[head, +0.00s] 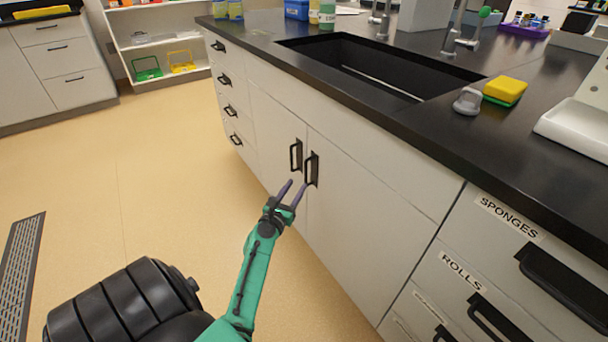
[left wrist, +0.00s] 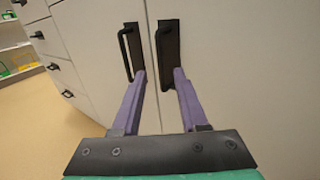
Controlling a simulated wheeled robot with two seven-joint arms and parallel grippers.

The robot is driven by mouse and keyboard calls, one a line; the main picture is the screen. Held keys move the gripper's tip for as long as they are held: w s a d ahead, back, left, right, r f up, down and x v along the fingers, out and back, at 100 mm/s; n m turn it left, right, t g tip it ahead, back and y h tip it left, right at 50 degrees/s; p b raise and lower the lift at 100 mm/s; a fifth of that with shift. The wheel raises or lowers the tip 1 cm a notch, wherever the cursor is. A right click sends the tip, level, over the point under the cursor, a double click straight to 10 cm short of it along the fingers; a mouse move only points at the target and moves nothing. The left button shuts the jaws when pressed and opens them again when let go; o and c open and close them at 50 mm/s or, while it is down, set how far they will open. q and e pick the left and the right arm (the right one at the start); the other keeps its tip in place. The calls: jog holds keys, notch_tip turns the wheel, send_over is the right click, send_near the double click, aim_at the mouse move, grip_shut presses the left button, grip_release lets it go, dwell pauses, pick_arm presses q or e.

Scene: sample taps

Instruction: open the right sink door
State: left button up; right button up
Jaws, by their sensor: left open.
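The right sink door (head: 360,215) is a pale cabinet door under the sink, and it looks shut. Its black upright handle (head: 311,168) sits near its left edge and also shows in the left wrist view (left wrist: 162,60). My left gripper (head: 293,187) is open, with two purple fingers pointing at the doors just below the handles. In the left wrist view its fingertips (left wrist: 159,74) lie either side of the lower end of the right door's handle. I cannot tell whether they touch it. Nothing is in the fingers. My right gripper is not in view.
The left sink door (head: 272,130) is shut, with its own black handle (head: 296,155) close beside the right one. Labelled drawers (head: 490,255) stand to the right. The black counter (head: 430,125) overhangs above. The floor (head: 150,190) at left is clear.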

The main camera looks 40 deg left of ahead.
aim_at(306, 172)
pick_arm(q)
jog(key=x, duration=0.7)
jog(key=shift+b, duration=0.4)
jog(key=shift+w, duration=0.1)
grip_shut()
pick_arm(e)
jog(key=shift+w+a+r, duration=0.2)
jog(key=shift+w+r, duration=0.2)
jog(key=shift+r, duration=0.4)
pick_arm(q)
jog(key=shift+f, duration=0.1)
